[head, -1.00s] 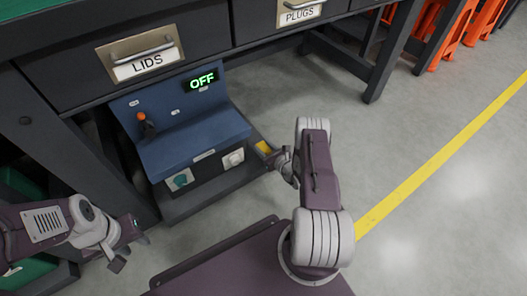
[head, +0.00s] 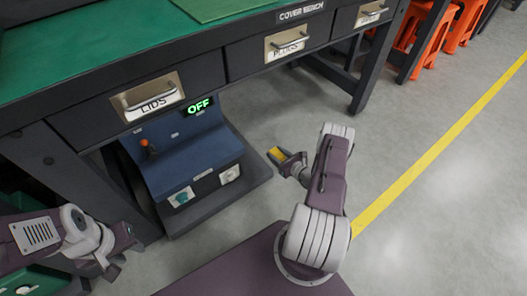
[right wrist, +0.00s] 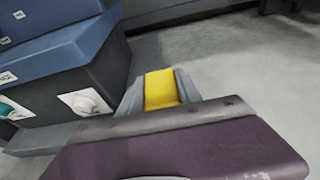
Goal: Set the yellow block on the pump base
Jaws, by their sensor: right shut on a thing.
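The yellow block (head: 276,154) is between the fingers of my right gripper (head: 281,160), which is shut on it. In the right wrist view the block (right wrist: 161,89) shows yellow between the grey fingers. They hold it above the floor, to the right of the blue pump unit (head: 192,165) and apart from it. The pump unit stands on a dark grey base (head: 215,203) under the bench, and its display (head: 199,106) reads OFF. My left gripper (head: 124,260) is empty at lower left, its fingers apart.
The bench has a green top (head: 90,45), a LIDS drawer (head: 150,98) above the pump and a PLUGS drawer (head: 287,47). A dark bench leg (head: 370,75) stands at the right.

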